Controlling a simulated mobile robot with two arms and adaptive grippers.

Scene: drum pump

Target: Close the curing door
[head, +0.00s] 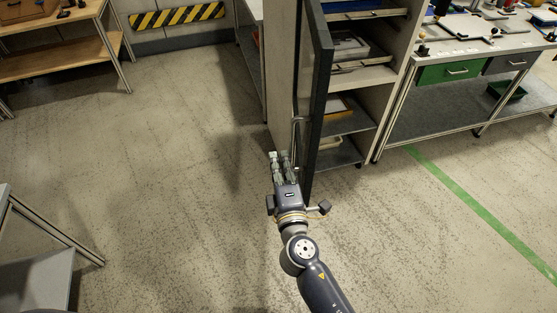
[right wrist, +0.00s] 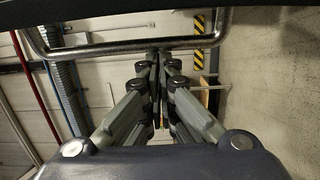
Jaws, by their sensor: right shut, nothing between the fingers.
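The curing door (head: 318,100) stands open, its dark edge facing me, in front of the shelved cabinet (head: 390,73). A metal bar handle (head: 297,135) is on the left face of the door. My right gripper (head: 279,155) is shut and empty, just left of the door near the lower end of the handle. In the right wrist view the handle (right wrist: 100,49) runs across the picture by the closed fingertips (right wrist: 160,54); I cannot tell whether they touch. My left gripper is out of view.
The cabinet's open shelves hold trays (head: 348,45). A workbench with a green drawer (head: 450,70) stands at the right. The floor (head: 150,160) left of the door is clear. A table (head: 40,260) is at the lower left, a wooden bench (head: 60,60) at the upper left.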

